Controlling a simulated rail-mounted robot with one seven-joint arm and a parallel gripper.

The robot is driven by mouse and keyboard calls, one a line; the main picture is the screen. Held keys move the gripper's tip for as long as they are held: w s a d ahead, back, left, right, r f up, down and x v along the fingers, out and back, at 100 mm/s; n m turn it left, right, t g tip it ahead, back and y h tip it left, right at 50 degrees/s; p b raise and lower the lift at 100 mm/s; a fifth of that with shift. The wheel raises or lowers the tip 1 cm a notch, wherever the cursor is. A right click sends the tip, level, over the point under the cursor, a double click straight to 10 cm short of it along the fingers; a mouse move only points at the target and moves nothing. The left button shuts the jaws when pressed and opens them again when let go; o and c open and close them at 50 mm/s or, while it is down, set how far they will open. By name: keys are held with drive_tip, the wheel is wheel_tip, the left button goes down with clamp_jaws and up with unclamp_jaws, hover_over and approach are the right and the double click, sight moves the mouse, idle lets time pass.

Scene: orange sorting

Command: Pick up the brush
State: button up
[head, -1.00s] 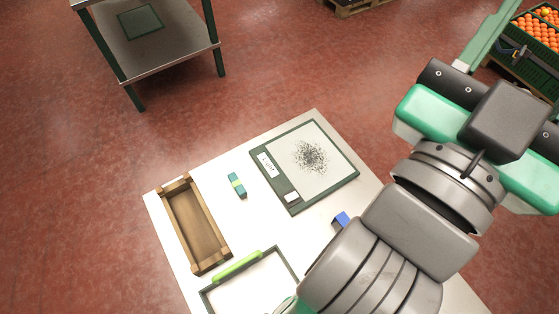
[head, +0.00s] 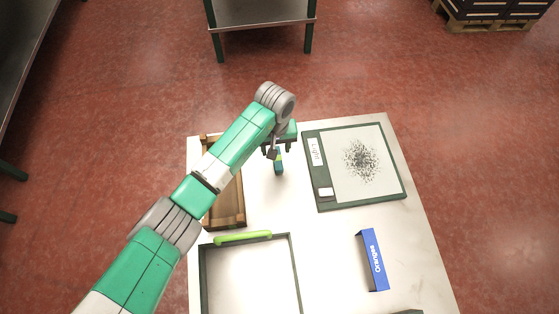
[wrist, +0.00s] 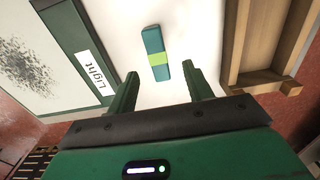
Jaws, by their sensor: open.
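The brush (head: 278,167) appears to be the small teal block with a lime band. It lies on the pale table between the wooden box and the dark-framed panel. In the wrist view the brush (wrist: 156,53) lies slightly tilted, ahead of the fingertips and between their lines. My gripper (head: 279,148) is over the table by the brush and partly overlaps it in the head view. In the wrist view my gripper (wrist: 162,77) has its two fingers apart with nothing between them. The brush looks untouched.
A wooden box (head: 237,212) stands left of the brush, partly behind my arm. A panel labelled "Light" (head: 315,175), with dark specks, lies right. A dark-rimmed tray (head: 295,270) with a lime bar (head: 243,237) is in front. A blue "Oranges" block (head: 372,260) stands front right.

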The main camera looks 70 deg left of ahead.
sight(277, 160)
wheel_tip(277, 160, down, 8)
drive_tip(key=b, duration=0.5)
drive_tip(key=shift+w, duration=0.1)
drive_tip(key=shift+r, duration=0.1)
drive_tip(key=shift+c, duration=0.4)
drive_tip(key=c, duration=1)
